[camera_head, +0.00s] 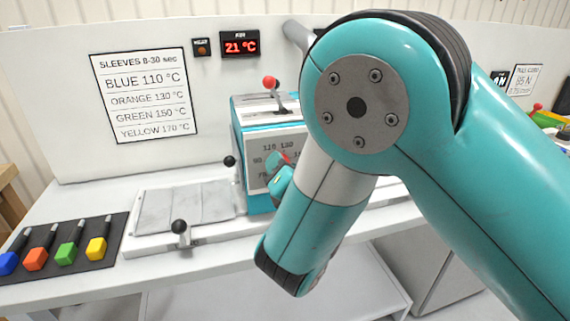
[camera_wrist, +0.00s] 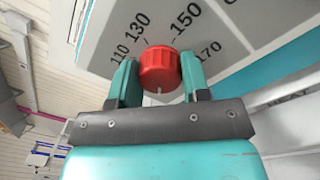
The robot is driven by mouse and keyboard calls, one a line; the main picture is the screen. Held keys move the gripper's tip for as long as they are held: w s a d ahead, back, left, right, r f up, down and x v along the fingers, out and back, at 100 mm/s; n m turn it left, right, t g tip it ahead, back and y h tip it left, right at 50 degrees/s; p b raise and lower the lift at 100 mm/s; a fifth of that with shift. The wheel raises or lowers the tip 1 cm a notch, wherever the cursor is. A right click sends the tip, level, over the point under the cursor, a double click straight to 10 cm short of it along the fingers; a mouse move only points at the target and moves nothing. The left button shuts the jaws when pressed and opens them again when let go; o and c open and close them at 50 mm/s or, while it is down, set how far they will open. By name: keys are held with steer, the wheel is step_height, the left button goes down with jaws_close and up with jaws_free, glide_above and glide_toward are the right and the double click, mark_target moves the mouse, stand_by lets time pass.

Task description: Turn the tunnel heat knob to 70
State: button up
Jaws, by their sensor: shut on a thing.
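The red tunnel heat knob (camera_wrist: 158,68) sits on a grey dial face with printed numbers, of which 110, 130, 150 and 170 show in the wrist view. My gripper (camera_wrist: 159,80) is shut on the knob, one teal finger on each side. A small pale mark shows on the knob's near edge, but which number it points to I cannot tell. In the head view the knob (camera_head: 286,157) is a small red patch beside my gripper (camera_head: 280,172), on the dial panel (camera_head: 262,150) of the teal and white tunnel unit. My arm hides the panel's right part.
A display (camera_head: 240,44) above reads 21 °C. A wall sign (camera_head: 145,92) lists sleeve temperatures by colour. Black-knobbed levers (camera_head: 180,228) and a red-knobbed lever (camera_head: 270,83) stand near the unit. A dark mat (camera_head: 100,262) with coloured tools lies at the left.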

stand_by(0.4)
steer(key=o, duration=0.9)
steer(key=shift+o, duration=0.2)
steer(key=shift+s, duration=0.1)
steer(key=b+v, duration=1.7)
steer(key=b, duration=0.3)
steer(key=shift+d, duration=0.15)
